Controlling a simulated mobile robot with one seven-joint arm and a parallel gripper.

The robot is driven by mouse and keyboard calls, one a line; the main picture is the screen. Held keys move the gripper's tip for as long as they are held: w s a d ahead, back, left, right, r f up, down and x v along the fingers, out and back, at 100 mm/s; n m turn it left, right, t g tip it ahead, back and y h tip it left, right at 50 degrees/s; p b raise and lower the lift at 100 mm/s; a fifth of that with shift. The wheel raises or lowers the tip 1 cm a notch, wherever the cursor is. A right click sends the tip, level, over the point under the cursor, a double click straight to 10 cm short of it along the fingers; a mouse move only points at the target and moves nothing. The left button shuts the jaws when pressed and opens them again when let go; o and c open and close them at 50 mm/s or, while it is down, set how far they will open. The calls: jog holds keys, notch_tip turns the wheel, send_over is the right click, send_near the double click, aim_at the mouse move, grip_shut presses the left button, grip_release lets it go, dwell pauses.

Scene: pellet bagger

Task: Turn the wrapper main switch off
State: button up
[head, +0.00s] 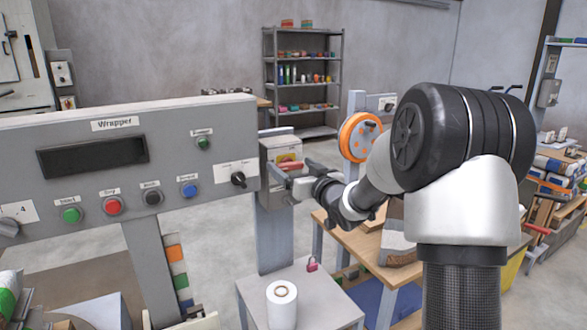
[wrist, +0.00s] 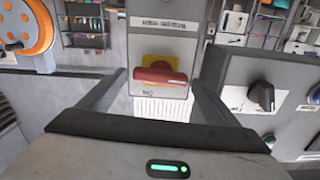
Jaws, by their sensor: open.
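The wrapper main switch is a red handle (head: 290,166) on a yellow plate, on the front of a grey switch box (head: 282,147) right of the Wrapper panel. In the wrist view the red handle (wrist: 160,77) lies about level across the yellow plate (wrist: 160,61), with a label strip above. My gripper (head: 297,178) is open in front of the box. In the wrist view the gripper (wrist: 158,84) has one finger to each side of the handle, with gaps visible. I cannot tell how deep the fingertips reach or whether anything touches.
The Wrapper panel (head: 120,168) stands close on the left, with buttons and a black knob (head: 238,180). Below are a white roll (head: 282,305) and a pink padlock (head: 312,264) on a grey table. An orange disc (head: 361,137) and a wooden table (head: 345,233) stand to the right.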

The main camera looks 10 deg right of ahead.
jog(key=c, duration=1.1)
jog(key=shift+o, duration=0.2)
jog(key=shift+f+n+b, duration=0.25)
jog(key=shift+n+b, duration=0.05)
jog(key=shift+b, duration=0.35)
jog(key=shift+r, duration=0.25)
jog(key=o, duration=1.1)
jog(key=shift+c, duration=0.2)
jog(key=p+v, duration=0.1)
jog(key=v, duration=1.6)
jog(key=shift+s, duration=0.2)
